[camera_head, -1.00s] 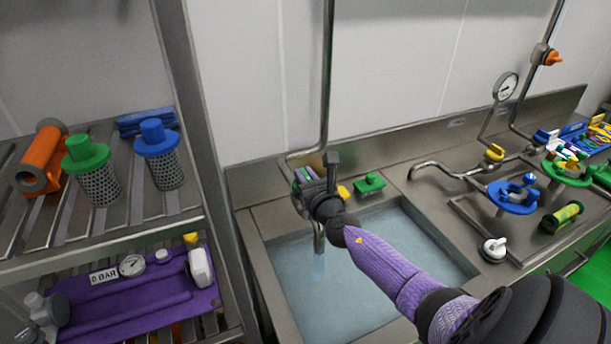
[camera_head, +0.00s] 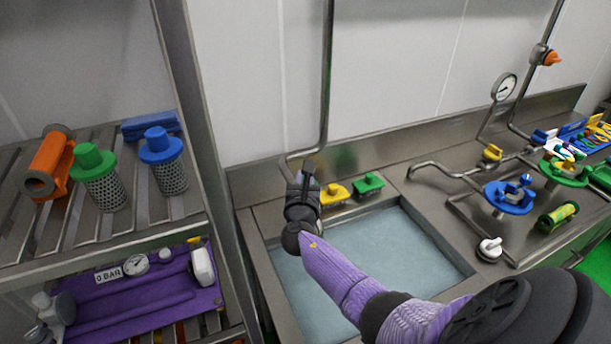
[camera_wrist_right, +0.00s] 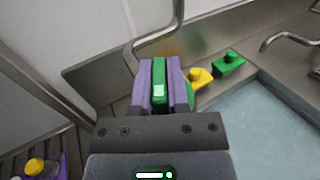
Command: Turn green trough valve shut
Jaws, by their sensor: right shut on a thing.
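The green trough valve handle (camera_wrist_right: 160,92) is an upright green bar at the wall pipe above the trough. In the right wrist view it stands between the purple finger pads of my right gripper (camera_wrist_right: 160,84), which is shut on it. A green rounded part shows just right of the fingers. In the head view my right gripper (camera_head: 308,176) is at the foot of the wall pipe and largely hides the valve. My arm also covers the spout, so I cannot tell whether water runs. My left gripper is not in view.
The trough (camera_head: 385,255) holds water. A yellow brush (camera_head: 335,193) and a green brush (camera_head: 368,184) lie on its back ledge, close right of my gripper. A shelf rack (camera_head: 200,130) stands at the left. Pipes with a blue valve (camera_head: 510,195) are at the right.

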